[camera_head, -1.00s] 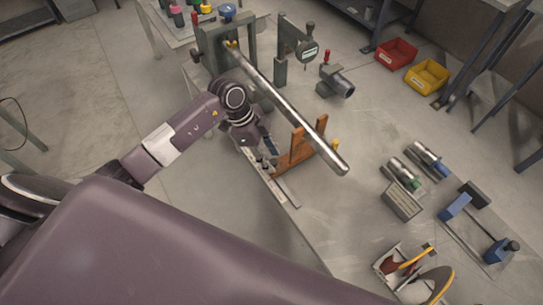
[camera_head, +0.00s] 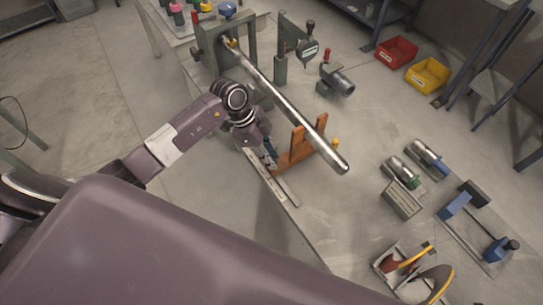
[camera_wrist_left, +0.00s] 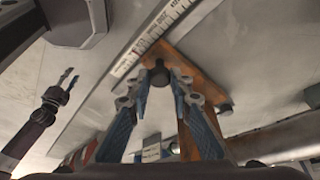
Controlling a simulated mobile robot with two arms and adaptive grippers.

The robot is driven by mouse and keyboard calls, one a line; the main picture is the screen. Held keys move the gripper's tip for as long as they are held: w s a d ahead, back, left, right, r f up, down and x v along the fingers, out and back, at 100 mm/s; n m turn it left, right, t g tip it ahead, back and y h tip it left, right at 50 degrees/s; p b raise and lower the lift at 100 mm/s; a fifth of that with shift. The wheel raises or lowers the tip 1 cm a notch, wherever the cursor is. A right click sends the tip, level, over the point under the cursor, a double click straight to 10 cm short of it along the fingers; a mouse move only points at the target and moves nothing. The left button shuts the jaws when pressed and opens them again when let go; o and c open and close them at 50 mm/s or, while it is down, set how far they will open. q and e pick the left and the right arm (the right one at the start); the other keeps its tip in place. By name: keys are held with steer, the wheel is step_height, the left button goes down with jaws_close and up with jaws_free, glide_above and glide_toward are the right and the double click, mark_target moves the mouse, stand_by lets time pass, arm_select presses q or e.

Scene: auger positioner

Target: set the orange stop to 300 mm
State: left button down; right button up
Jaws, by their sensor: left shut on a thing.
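The orange stop (camera_head: 298,150) stands on the bench beside a rail with a scale (camera_head: 286,190), under the free end of a long steel bar (camera_head: 290,100). My left gripper (camera_head: 270,158) reaches the stop's left side. In the left wrist view its blue fingers (camera_wrist_left: 160,88) are shut on the stop (camera_wrist_left: 190,68), close to a dark round knob (camera_wrist_left: 158,75). The white scale (camera_wrist_left: 148,38) runs past the stop; its reading is too small to tell.
A grey upright fixture (camera_head: 225,42) holds the bar's far end. A dial gauge (camera_head: 307,50) and a cylindrical device (camera_head: 338,80) stand behind. Several tools lie at right, including a blue clamp (camera_head: 455,207). Red (camera_head: 397,52) and yellow (camera_head: 427,75) bins lie beyond the bench.

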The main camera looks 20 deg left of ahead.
arm_select(q)
steer(key=w+a+b, duration=0.1)
steer(key=w+a, duration=0.1)
steer(key=a, duration=0.2)
steer(key=w+a+b, duration=0.2)
steer(key=w+a, duration=0.1)
steer(key=a, duration=0.1)
steer(key=w+a+b, duration=0.1)
steer(key=w+a, duration=0.2)
steer(key=a, duration=0.1)
steer(key=shift+w+a, duration=0.1)
steer(key=shift+w+a+r+b, duration=0.1)
steer(key=shift+w+a+b, duration=0.15)
steer(key=shift+a+b, duration=0.15)
steer(key=shift+r, duration=0.15)
steer(key=shift+a, duration=0.1)
steer(key=c, duration=2.1)
jaws_free()
steer(key=shift+w, duration=0.1)
steer(key=o, duration=0.3)
steer(key=shift+o, duration=0.3)
